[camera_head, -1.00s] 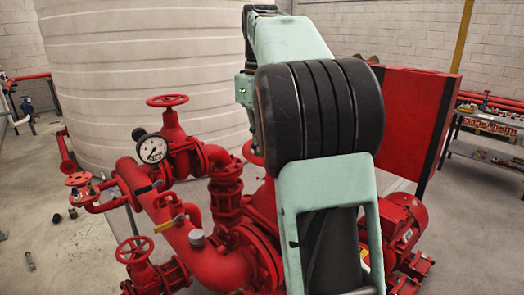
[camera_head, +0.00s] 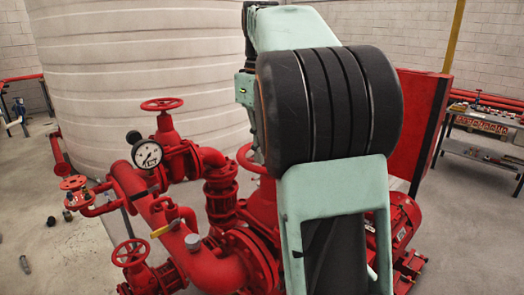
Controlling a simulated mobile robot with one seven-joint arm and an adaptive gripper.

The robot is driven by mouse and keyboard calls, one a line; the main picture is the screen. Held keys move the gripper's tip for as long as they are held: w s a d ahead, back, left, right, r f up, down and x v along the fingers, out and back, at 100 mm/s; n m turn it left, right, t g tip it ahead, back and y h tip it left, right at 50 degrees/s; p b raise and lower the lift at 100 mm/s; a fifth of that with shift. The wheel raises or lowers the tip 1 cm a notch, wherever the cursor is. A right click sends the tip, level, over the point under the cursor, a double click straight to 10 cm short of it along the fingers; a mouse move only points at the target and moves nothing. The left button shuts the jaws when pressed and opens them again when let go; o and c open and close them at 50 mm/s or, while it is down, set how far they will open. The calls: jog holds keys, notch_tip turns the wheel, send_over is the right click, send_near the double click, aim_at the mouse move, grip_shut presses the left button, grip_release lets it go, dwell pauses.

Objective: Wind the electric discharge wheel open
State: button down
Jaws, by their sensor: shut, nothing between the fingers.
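Several red handwheels show on the red pump pipework, and I cannot tell which one is the electric discharge wheel. One wheel (camera_head: 162,104) lies flat on top of an upright valve beside the pressure gauge (camera_head: 147,154). Another wheel (camera_head: 131,252) faces me at the lower left. A smaller wheel (camera_head: 74,183) sits at the far left on a side branch. A further red wheel (camera_head: 246,161) is partly hidden behind my arm. My pale green and black arm fills the centre and right of the view. My gripper is not in view.
A large ribbed white tank (camera_head: 130,65) stands behind the pipes. A red motor (camera_head: 402,222) and a red cabinet (camera_head: 413,120) are to the right, partly behind my arm. A workbench (camera_head: 480,150) stands at the far right. The floor at the left has small loose parts.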

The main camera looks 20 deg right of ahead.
notch_tip(320, 180, up, 6)
dwell(0.5)
